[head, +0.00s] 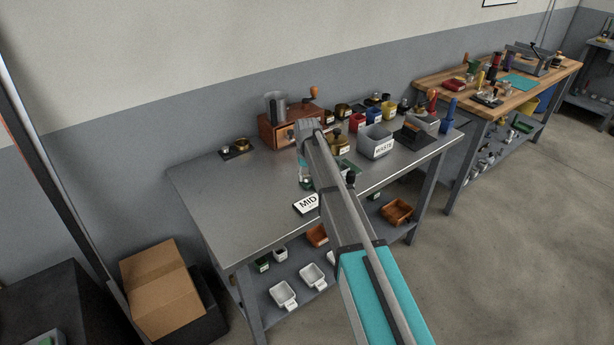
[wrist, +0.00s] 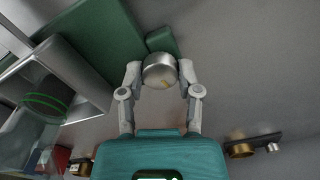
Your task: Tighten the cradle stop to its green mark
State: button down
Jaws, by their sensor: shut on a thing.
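In the wrist view my gripper (wrist: 160,77) has its two grey fingers on either side of a round silver knob (wrist: 160,66), which I take to be the cradle stop. The fingers are shut on it. A small yellowish mark shows on the knob's lower face. A small green block (wrist: 161,40) sits directly beyond it, beside a larger green plate (wrist: 90,38). I cannot make out a green mark for the stop. In the head view my arm hides the knob and most of the gripper over the metal table.
In the wrist view a clear cylinder with green rings (wrist: 40,108) stands close on the left. The table's left part is mostly clear.

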jog(key=m, duration=0.4)
jog(key=shift+m, duration=0.3)
jog(key=m, duration=1.5)
jog(key=shift+m, duration=0.4)
jog(key=shift+c, duration=1.5)
grip_release()
